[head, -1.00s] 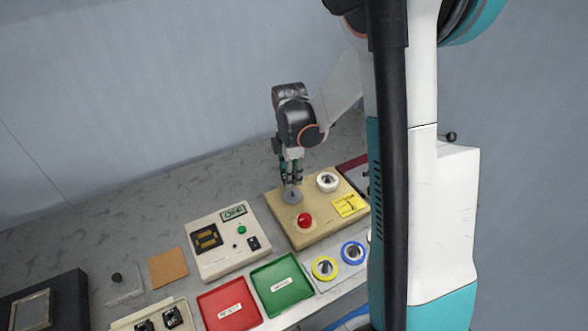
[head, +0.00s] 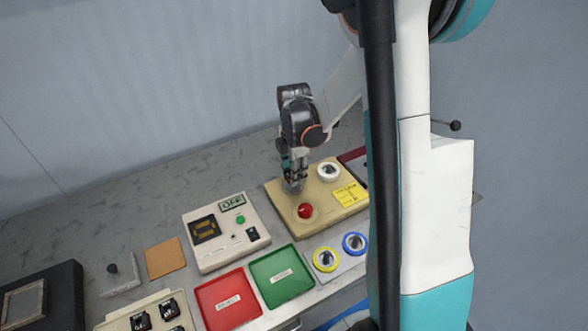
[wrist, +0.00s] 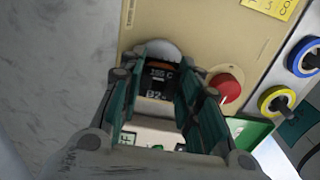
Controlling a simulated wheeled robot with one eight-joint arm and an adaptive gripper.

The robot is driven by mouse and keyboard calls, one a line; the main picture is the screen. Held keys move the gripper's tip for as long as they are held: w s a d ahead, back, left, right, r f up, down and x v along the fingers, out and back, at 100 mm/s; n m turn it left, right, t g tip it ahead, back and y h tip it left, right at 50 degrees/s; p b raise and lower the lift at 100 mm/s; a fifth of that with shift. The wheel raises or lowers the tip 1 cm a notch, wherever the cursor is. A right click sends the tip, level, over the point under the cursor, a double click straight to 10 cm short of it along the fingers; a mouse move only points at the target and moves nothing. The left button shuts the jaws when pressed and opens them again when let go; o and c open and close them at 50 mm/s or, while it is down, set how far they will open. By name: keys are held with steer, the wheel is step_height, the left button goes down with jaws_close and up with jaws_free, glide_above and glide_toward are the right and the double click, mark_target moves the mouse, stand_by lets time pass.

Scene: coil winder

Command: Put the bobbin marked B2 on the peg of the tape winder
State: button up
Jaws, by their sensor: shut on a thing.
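My gripper (head: 293,186) is low over the tan tape winder (head: 335,210), at its left part. In the wrist view my gripper (wrist: 166,62) is shut on a small black bobbin (wrist: 160,76). Its label shows "155 C" and a mark that looks like B2. A round grey disc (wrist: 152,48) on the winder shows just beyond the bobbin. The peg is hidden behind the bobbin and fingers. I cannot tell whether the bobbin touches the peg or disc.
The winder carries a red button (head: 305,211), a white roll (head: 328,170) and a yellow label (head: 346,196). Nearby are a box with an OFF display (head: 226,240), red (head: 228,299) and green (head: 281,277) trays, and yellow (head: 325,259) and blue (head: 354,243) rings.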

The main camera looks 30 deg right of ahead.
steer(key=shift+f+b, duration=0.9)
steer(key=shift+f, duration=0.3)
steer(key=o, duration=1.1)
steer(key=shift+r, duration=0.1)
step_height(320, 180, up, 12)
steer(key=shift+f, duration=0.1)
